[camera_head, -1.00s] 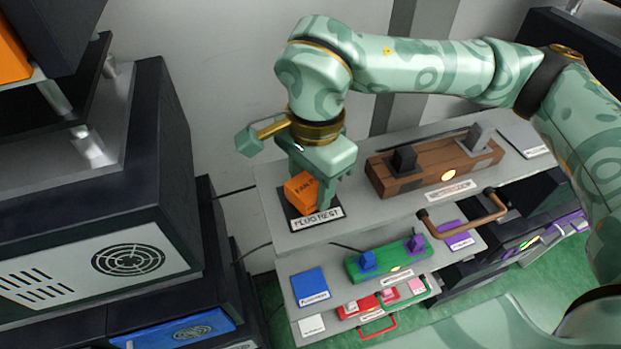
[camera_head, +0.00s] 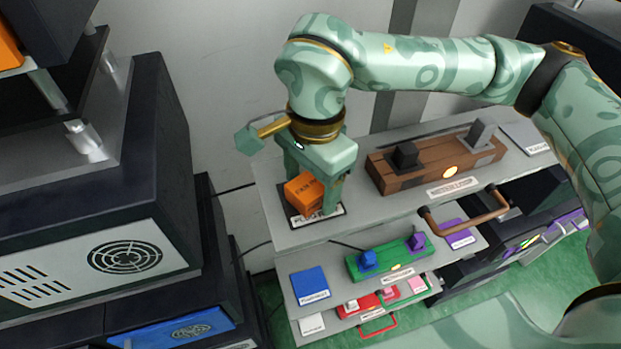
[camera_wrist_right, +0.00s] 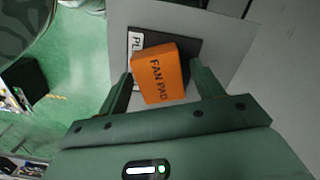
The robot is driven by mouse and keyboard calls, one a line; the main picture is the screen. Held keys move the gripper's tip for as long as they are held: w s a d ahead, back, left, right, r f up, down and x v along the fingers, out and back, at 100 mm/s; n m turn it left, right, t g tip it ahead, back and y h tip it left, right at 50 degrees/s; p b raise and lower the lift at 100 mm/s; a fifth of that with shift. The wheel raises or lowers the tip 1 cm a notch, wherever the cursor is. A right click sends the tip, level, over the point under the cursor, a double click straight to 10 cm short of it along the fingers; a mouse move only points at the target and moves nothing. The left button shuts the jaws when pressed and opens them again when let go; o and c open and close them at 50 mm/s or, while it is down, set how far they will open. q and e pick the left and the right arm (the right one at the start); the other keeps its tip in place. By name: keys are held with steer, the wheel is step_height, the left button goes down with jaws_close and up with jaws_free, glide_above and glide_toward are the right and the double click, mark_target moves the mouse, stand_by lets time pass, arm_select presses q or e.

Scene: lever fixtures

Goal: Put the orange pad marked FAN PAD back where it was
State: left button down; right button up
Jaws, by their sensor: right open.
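The orange pad marked FAN PAD (camera_head: 304,193) is at the dark rest plate (camera_head: 337,209) on the left end of the upper grey shelf. It also shows in the right wrist view (camera_wrist_right: 158,75), turned a little against the plate. My right gripper (camera_head: 313,190) is open around the pad, one finger on each side. In the right wrist view, gaps show between the pad and both fingers (camera_wrist_right: 163,88). The pad hides part of the plate's PLUG REST label. I cannot tell whether its underside fully touches the plate. My left gripper is not in view.
A brown lever fixture (camera_head: 435,168) stands right of the plate on the same shelf. A green fixture (camera_head: 388,259), a blue pad (camera_head: 310,284) and a red fixture (camera_head: 372,303) are on lower shelves. A dark cabinet with a fan grille (camera_head: 125,257) stands left.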

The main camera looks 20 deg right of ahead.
mark_target(313, 183)
steer(key=r, duration=0.4)
steer(key=r+b, duration=0.1)
steer(key=r, duration=0.3)
steer(key=shift+w+d+r, duration=0.1)
steer(key=shift+d, duration=0.1)
